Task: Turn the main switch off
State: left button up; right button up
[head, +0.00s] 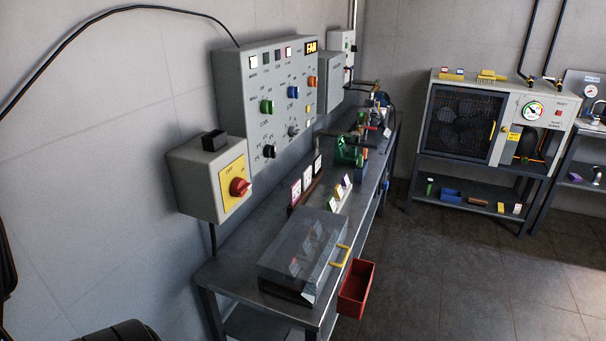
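The main switch is a red rotary knob (239,187) on a yellow plate (232,182). The plate sits on the front of a grey box (190,185) fixed to the left wall above the bench. The small lettering on the plate and the exact angle of the knob are too small to read surely. Neither of my grippers shows in the head view. Only dark parts, apparently of my own body, show at the left edge and the bottom left, away from the switch.
A larger grey control panel (232,98) with coloured knobs hangs behind the switch box. Below is a metal bench (240,283) with a clear-lidded case (300,245) and a red bin (356,290) at its edge. A cooling unit (440,125) stands at the back right. The floor at right is free.

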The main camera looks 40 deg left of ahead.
aim_at(239, 187)
jog(key=i+l+u, duration=0.25)
jog(key=i, duration=0.25)
jog(key=i+l+u, duration=0.2)
jog(key=i, duration=0.3)
jog(key=i+l+u, duration=0.15)
jog(key=u, duration=0.3)
jog(key=i+l+u, duration=0.5)
jog(key=u, duration=0.35)
jog(key=l+u, duration=0.4)
jog(key=i+l, duration=0.05)
